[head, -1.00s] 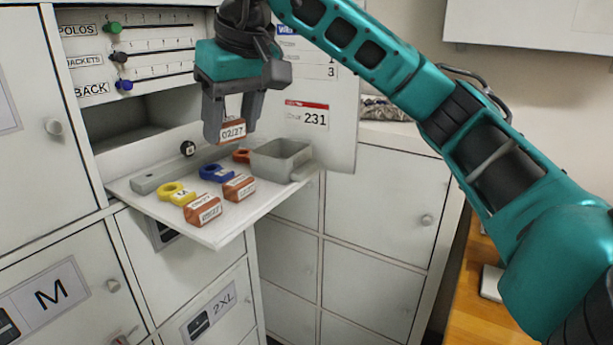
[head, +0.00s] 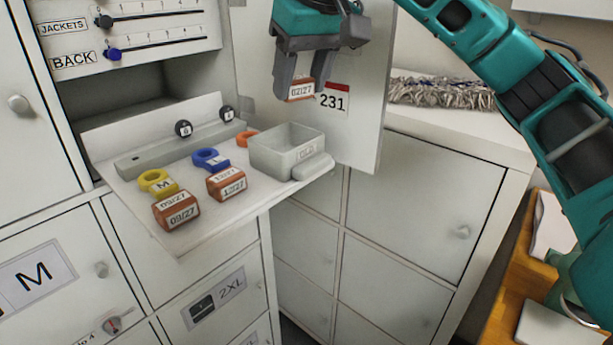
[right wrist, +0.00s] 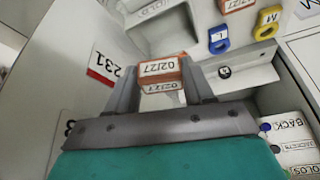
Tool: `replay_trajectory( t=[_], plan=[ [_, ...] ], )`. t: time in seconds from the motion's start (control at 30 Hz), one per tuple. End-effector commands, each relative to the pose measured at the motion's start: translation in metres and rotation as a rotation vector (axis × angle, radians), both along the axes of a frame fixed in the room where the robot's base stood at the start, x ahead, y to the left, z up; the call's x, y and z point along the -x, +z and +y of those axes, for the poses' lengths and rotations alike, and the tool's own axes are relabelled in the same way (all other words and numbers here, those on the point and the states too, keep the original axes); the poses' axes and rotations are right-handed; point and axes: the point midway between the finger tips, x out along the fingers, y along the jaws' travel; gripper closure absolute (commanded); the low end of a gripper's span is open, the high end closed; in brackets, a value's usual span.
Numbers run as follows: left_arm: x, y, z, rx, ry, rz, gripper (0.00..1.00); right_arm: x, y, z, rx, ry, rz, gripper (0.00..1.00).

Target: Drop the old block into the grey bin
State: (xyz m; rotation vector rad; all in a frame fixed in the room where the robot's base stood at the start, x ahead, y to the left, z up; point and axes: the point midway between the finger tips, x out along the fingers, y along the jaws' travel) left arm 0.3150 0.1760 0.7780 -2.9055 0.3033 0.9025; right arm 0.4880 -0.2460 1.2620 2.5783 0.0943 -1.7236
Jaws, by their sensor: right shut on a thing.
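My right gripper (head: 300,88) is shut on an orange-brown block labelled 02/27 (head: 301,90). It holds the block in the air above the grey bin, in front of the white panel. The block also shows between the fingers in the right wrist view (right wrist: 160,72). The open grey bin (head: 262,157), marked OLD, stands at the right end of the fold-down shelf, below the block and apart from it. Two more blocks, 09/27 (head: 176,212) and 12/27 (head: 227,184), lie on the shelf. My left gripper is not in view.
On the shelf (head: 140,215) are a yellow M ring tag (head: 157,182), a blue L ring tag (head: 211,158) and an orange tag (head: 246,137) close to the bin. A white panel (head: 352,130) marked 231 stands upright behind the bin. Sliders sit above the shelf's opening.

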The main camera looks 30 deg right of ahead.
Motion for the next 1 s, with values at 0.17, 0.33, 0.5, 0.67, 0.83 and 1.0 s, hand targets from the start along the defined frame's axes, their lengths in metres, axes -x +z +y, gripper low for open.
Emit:
replay_trajectory(
  t=[0.17,0.33,0.5,0.67,0.83,1.0],
  plan=[
    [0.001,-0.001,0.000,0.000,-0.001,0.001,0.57,0.000,-0.001,0.000,0.000,0.000,0.000,0.77],
    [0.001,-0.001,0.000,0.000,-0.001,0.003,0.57,0.000,-0.011,0.000,0.001,0.000,0.001,0.77],
    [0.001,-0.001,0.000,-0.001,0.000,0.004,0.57,0.001,-0.029,0.000,0.001,0.000,0.003,0.77],
    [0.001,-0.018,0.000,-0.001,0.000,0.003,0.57,0.000,-0.052,0.000,0.000,-0.001,-0.001,0.77],
    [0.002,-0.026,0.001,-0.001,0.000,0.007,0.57,0.000,-0.061,0.000,-0.001,-0.001,-0.002,0.77],
    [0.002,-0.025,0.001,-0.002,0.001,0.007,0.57,0.000,-0.060,0.000,0.000,-0.001,-0.001,0.77]
  ],
)
